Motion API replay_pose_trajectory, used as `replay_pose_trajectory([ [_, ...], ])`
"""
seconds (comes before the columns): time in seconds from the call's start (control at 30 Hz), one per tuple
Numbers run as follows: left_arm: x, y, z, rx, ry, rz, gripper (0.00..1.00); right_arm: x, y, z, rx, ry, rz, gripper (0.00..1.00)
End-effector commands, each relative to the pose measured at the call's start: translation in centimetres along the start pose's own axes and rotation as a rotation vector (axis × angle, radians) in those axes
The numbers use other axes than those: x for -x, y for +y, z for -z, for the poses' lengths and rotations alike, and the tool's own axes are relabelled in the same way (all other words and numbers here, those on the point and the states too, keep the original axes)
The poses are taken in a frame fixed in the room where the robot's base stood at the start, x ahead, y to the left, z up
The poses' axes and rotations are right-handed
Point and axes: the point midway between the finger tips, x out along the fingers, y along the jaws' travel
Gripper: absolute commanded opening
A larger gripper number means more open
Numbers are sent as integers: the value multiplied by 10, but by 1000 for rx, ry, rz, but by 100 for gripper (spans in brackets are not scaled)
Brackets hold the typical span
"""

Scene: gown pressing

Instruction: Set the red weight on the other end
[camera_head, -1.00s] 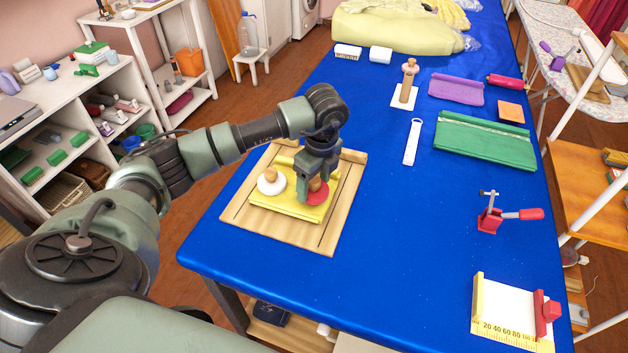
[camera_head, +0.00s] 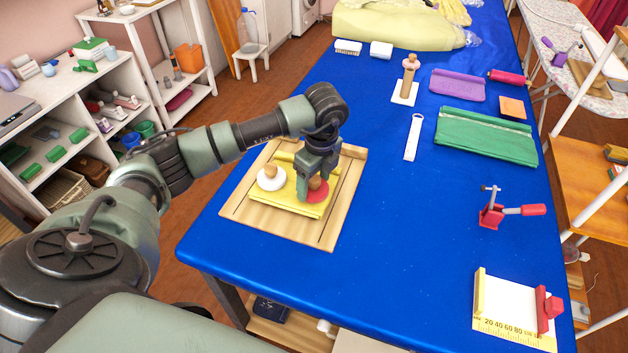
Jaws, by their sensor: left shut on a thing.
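The red weight (camera_head: 317,194) is a red disc with a wooden knob. It sits at the right end of a folded yellow cloth (camera_head: 294,205). A white weight (camera_head: 270,179) with a wooden knob sits on the cloth's left end. The cloth lies on a wooden board (camera_head: 250,213). My left gripper (camera_head: 316,181) points down over the red weight and is shut on its knob, which its fingers partly hide. Whether the disc touches the cloth is hard to tell. My right gripper is not in view.
The board lies on a blue table (camera_head: 400,250). A red clamp (camera_head: 497,212), a white board with a ruler (camera_head: 512,305) and a green cloth (camera_head: 485,137) lie to the right. A wooden post on a white base (camera_head: 404,92) stands behind. The table's front middle is clear.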

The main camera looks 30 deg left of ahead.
Motion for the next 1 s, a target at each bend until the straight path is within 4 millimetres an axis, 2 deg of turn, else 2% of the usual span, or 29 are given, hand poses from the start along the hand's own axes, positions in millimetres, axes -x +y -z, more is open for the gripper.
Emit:
replay_pose_trajectory([
  [0.1,-2,-1,0,0,0,2,0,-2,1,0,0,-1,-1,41],
  [0.13,-1,-1,0,0,0,2,76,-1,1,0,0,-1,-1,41],
  [0.2,-1,-1,0,0,0,2,93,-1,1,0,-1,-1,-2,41],
  [0.57,0,0,0,-1,1,0,93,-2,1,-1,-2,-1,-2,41],
  [0.67,10,-1,0,0,0,2,93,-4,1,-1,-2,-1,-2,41],
  [1.0,65,-1,0,0,0,4,93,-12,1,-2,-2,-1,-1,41],
])
